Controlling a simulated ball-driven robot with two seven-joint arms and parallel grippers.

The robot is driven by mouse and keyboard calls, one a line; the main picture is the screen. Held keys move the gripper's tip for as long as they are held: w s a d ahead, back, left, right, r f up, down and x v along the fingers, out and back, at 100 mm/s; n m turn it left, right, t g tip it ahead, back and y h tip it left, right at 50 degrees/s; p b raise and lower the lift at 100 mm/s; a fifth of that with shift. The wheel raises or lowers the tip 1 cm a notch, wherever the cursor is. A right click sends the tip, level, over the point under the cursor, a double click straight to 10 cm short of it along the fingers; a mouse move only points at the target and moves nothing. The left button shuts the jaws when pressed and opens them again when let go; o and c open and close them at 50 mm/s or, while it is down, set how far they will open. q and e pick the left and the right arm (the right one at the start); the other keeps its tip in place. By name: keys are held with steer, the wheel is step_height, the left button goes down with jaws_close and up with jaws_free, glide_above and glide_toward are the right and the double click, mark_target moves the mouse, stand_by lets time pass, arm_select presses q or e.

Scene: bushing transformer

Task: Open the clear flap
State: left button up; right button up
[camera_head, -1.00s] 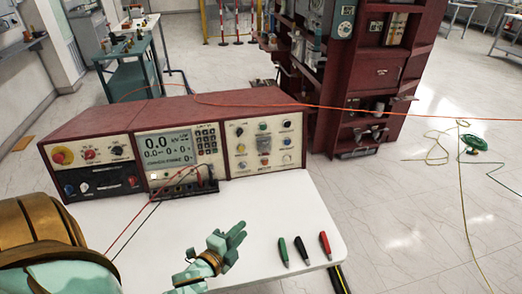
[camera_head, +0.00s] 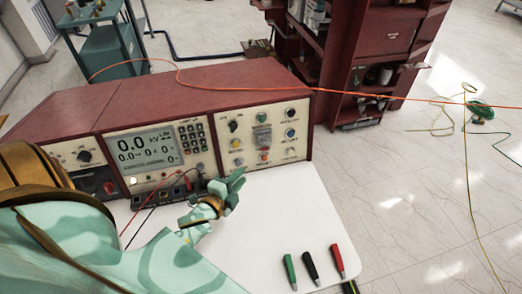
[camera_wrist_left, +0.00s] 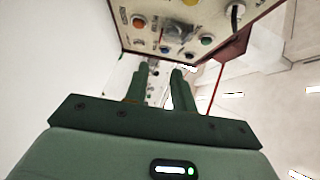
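The clear flap (camera_head: 262,137) is a small greyish see-through cover on the right panel of the red-topped test console (camera_head: 210,85), among coloured buttons. It looks closed over a button, though it is small in the head view. It also shows in the left wrist view (camera_wrist_left: 178,33), ahead of the fingers. My left gripper (camera_head: 233,184) is in front of the console, below and left of the flap and apart from it. In the left wrist view its fingers (camera_wrist_left: 160,72) stand apart with nothing between them. My right gripper is not in view.
Green, black and red probes (camera_head: 312,267) lie on the white table (camera_head: 245,230) to the right of my left arm. Red and black leads run from the console's front sockets. An orange cable (camera_head: 350,93) crosses above the console towards the right.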

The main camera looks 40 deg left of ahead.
arm_select(q)
steer(key=b, duration=0.2)
glide_toward(264, 141)
steer(key=w+f, duration=0.4)
steer(key=w, duration=0.1)
steer(key=shift+w+d+r, duration=0.1)
steer(key=shift+w+d, duration=0.3)
steer(key=shift+w, duration=0.15)
jaws_close()
